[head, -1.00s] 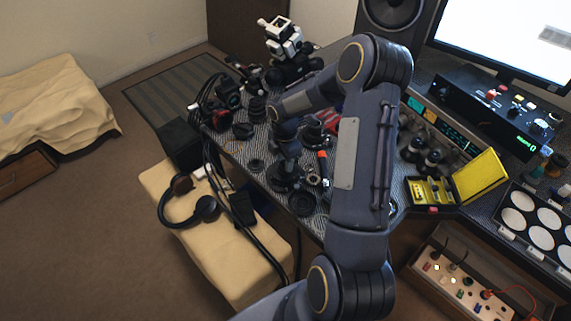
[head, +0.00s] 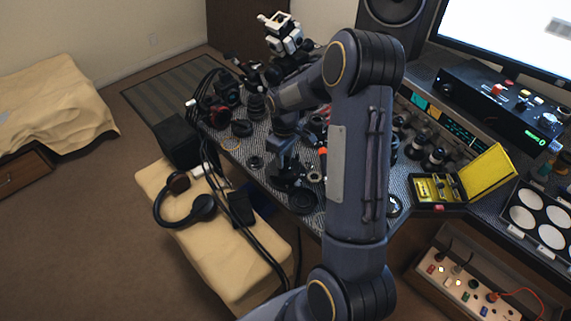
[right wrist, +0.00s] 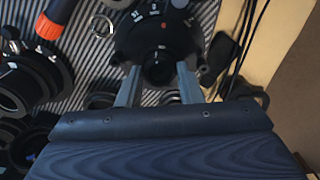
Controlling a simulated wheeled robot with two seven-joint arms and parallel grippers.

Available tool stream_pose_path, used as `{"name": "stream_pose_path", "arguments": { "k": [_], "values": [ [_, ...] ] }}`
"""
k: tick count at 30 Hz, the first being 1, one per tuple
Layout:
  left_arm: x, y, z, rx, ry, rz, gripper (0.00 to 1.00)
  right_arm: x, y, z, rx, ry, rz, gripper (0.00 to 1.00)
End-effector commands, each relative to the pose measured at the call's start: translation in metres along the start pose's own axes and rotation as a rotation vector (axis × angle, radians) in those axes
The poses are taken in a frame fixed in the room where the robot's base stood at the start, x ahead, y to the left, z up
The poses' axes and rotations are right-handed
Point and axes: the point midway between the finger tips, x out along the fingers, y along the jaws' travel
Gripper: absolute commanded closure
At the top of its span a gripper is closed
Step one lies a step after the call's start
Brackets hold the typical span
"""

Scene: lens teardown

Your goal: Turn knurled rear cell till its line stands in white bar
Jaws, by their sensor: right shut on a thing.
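My right gripper (right wrist: 158,82) reaches down over the striped mat, with its two fingers on either side of the dark, round knurled rear cell (right wrist: 158,70). It is shut on the cell. The cell stands on a wider black ring (right wrist: 165,27) that carries small white marks and a red dot. I cannot make out the cell's line or tell which mark is the white bar. In the head view my right arm hides much of the desk, and the right gripper (head: 287,168) is small above the black lens part (head: 290,183). My left gripper is not in view.
An orange-handled tool (right wrist: 48,26) and black lens rings (right wrist: 25,80) lie left of the gripper in the wrist view. A yellow case (head: 440,188) stands open at the right. Headphones (head: 185,200) and cables are by the desk's front edge.

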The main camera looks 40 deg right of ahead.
Motion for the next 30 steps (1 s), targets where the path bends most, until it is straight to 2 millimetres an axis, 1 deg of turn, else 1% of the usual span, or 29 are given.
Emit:
{"name": "stream_pose_path", "arguments": {
  "k": [1,3,5,6,11,20,23,30],
  "values": [
    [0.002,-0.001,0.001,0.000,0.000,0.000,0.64,0.001,0.000,0.000,0.082,0.000,0.001,0.99],
    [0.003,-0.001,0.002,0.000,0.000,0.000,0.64,0.001,-0.001,-0.001,0.192,0.001,0.001,0.99],
    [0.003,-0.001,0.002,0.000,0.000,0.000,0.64,0.000,0.000,0.000,0.261,0.000,0.001,0.99],
    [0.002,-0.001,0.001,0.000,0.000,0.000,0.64,0.000,0.000,0.000,0.252,0.000,0.000,0.62],
    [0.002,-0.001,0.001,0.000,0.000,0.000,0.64,0.000,0.000,0.000,0.248,0.000,0.000,0.42],
    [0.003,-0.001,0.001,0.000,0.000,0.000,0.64,-0.002,0.000,0.000,0.246,0.001,0.000,0.42],
    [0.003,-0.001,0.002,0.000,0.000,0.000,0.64,-0.013,0.001,-0.001,0.245,0.004,0.002,0.42],
    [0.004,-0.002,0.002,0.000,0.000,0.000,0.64,-0.054,0.000,-0.001,0.246,0.004,0.002,0.42]
  ]
}}
